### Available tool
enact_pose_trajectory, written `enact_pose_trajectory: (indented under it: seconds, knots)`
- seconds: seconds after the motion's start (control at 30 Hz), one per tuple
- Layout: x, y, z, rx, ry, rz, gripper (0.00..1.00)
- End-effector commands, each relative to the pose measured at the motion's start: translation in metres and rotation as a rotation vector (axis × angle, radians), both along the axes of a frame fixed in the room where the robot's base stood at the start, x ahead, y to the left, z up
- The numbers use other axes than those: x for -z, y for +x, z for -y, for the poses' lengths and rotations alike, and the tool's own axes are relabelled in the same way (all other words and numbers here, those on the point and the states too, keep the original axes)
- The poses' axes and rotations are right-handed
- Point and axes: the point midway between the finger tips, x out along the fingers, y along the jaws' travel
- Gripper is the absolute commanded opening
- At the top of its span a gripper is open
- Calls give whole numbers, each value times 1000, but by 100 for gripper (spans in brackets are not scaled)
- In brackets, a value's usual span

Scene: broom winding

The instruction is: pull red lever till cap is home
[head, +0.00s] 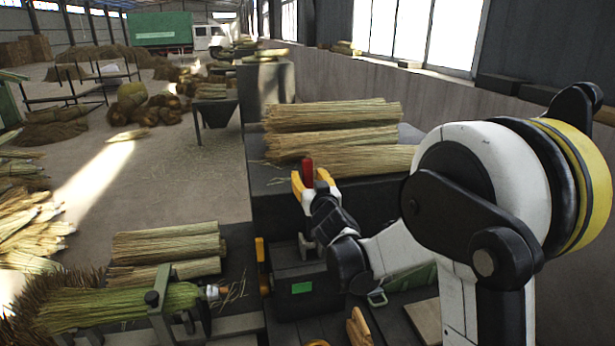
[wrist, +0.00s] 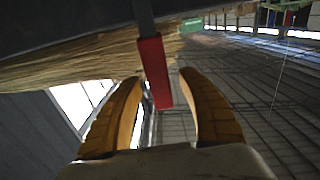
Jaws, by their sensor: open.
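The red lever (head: 308,171) stands up in front of the straw bundles, near the middle of the head view. My gripper (head: 312,181) is open there, with its orange fingers on either side of the lever. In the wrist view the red handle (wrist: 154,71) hangs from a grey rod between the open fingertips (wrist: 161,78); a gap shows on each side, so neither finger visibly presses on it. A green broom bundle (head: 100,303) lies in a clamp (head: 160,302) at lower left. A small white and orange piece (head: 213,292) sits at its right end; I cannot tell whether it is the cap.
Straw bundles (head: 330,116) lie on the dark bench behind the lever. A dark box with a green panel (head: 302,288) stands below my gripper. More bundles (head: 168,240) lie left of it. The floor (head: 175,185) beyond at left is partly clear.

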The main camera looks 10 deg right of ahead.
Motion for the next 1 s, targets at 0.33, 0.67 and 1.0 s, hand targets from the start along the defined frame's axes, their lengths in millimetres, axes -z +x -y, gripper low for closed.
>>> enact_pose_trajectory:
  seconds: [0.33, 0.67, 1.0]
  knots:
    - [0, 12, 0, 0, 1, 0, 47]
    - [0, 12, 0, 0, 0, 0, 0]
    - [1, 13, 6, -1, 1, 12, 0]
